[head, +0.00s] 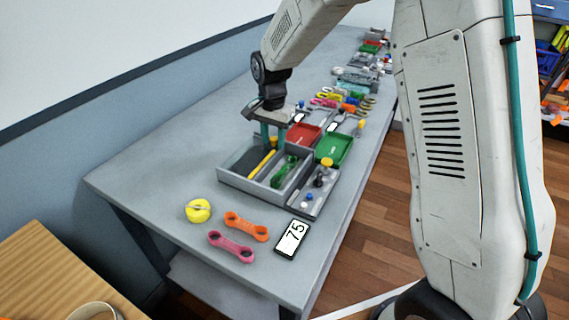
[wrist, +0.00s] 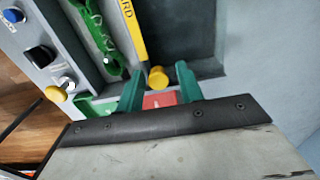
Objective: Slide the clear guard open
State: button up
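The clear guard is hard to see; its yellow edge strip (wrist: 132,30), ending in the letters "ARD", shows in the wrist view. In the head view the yellow strip (head: 262,164) lies across the grey box (head: 232,181). A round yellow knob (wrist: 158,78) sits at the strip's near end. My gripper (wrist: 160,70) is open, with one teal finger on each side of the knob. I cannot tell whether either finger touches it. In the head view my gripper (head: 272,144) points down over the far side of the box. It hides the knob there.
A green object (head: 284,172) lies in the compartment beside the strip. A control panel (head: 314,195) with knobs runs along the box's right side. A green tray (head: 335,149) and red tray (head: 303,134) stand behind. Pink (head: 231,246) and orange (head: 246,226) pieces lie in front.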

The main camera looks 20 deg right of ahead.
jog(key=shift+s+r, duration=0.15)
jog(key=shift+r, duration=2.6)
jog(key=shift+r, duration=0.1)
jog(key=c, duration=0.6)
jog(key=shift+r, duration=0.35)
jog(key=shift+c, duration=0.3)
jog(key=shift+r, duration=2.55)
